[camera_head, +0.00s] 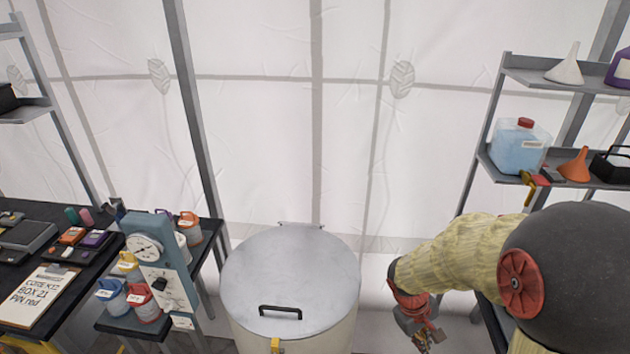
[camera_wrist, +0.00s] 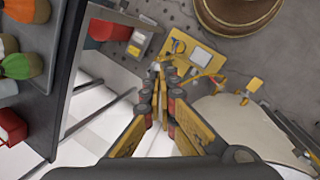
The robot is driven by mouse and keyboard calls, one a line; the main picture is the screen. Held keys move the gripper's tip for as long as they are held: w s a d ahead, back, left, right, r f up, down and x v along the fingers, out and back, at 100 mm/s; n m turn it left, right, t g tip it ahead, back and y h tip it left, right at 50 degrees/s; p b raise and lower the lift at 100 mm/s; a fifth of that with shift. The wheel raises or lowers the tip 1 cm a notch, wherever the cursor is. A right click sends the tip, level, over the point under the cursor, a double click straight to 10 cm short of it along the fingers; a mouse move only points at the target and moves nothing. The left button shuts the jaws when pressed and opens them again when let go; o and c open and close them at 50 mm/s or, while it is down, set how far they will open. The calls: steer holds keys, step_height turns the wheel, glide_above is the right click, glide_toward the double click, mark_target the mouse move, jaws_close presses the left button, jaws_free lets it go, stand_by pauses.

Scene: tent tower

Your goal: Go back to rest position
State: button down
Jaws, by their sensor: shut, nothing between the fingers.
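My gripper (camera_head: 422,338) hangs at the lower right of the head view, to the right of the drum and apart from it. My arm is bent, with the gripper pointing down. In the wrist view my gripper (camera_wrist: 158,72) shows its yellow fingers drawn together at the tips, with nothing held between them. The floor below shows in the wrist view.
A large drum with a grey lid (camera_head: 290,270) and black handle stands in the middle. A dark table (camera_head: 30,235) with tools, a clipboard (camera_head: 38,293) and a gauge stand (camera_head: 160,265) is at left. A shelf (camera_head: 560,80) with a blue jug (camera_head: 518,150) stands at right.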

steer(key=s+a+r+m+t+y, duration=0.1)
steer(key=s+a+r+t, duration=0.1)
steer(key=s+r, duration=0.2)
steer(key=s+a+r+m+t+y, duration=0.1)
steer(key=s+r, duration=0.4)
steer(key=r, duration=0.6)
steer(key=s+a+r+m+t+y+b, duration=0.1)
steer(key=s+a+r+m+t, duration=0.1)
steer(key=r, duration=0.6)
steer(key=s+a+t, duration=0.1)
steer(key=s+a, duration=0.1)
steer(key=a, duration=0.1)
steer(key=shift+s+m+y, duration=0.3)
steer(key=shift+s+y, duration=0.05)
steer(key=shift+y, duration=0.05)
